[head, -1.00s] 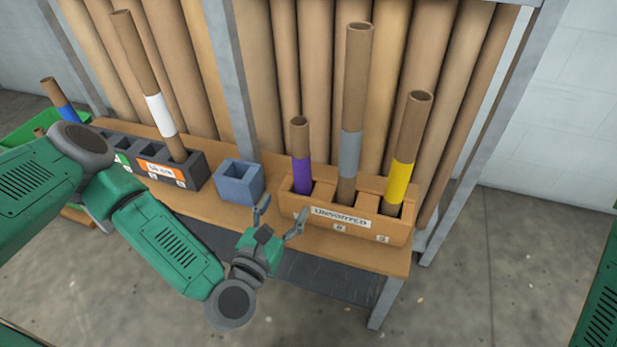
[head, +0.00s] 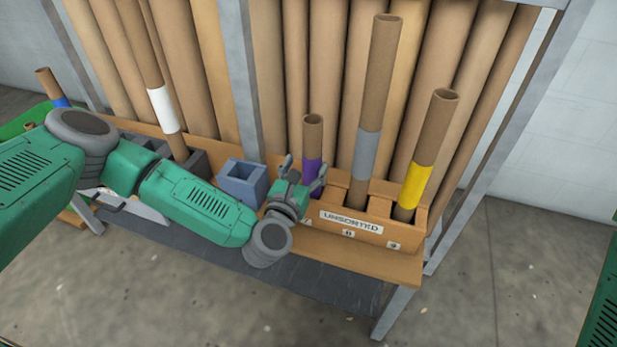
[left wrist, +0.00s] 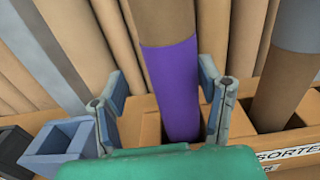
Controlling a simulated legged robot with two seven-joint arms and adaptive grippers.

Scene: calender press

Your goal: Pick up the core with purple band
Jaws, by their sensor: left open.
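The core with purple band (head: 312,145) stands upright in the leftmost slot of the wooden box labelled UNSORTED (head: 378,229). Its purple band (left wrist: 175,88) fills the middle of the left wrist view. My left gripper (head: 303,172) is open, in front of the purple band. In the left wrist view its two fingers (left wrist: 163,100) stand to either side of the core, with gaps on both sides. The core's lower end is hidden in the box and behind my gripper. My right gripper does not show.
A core with a grey band (head: 369,150) and one with a yellow band (head: 416,185) stand in the same box. A blue-grey open block (head: 242,190) is to the left. A white-banded core (head: 164,108) stands further left. Tall brown tubes line the back.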

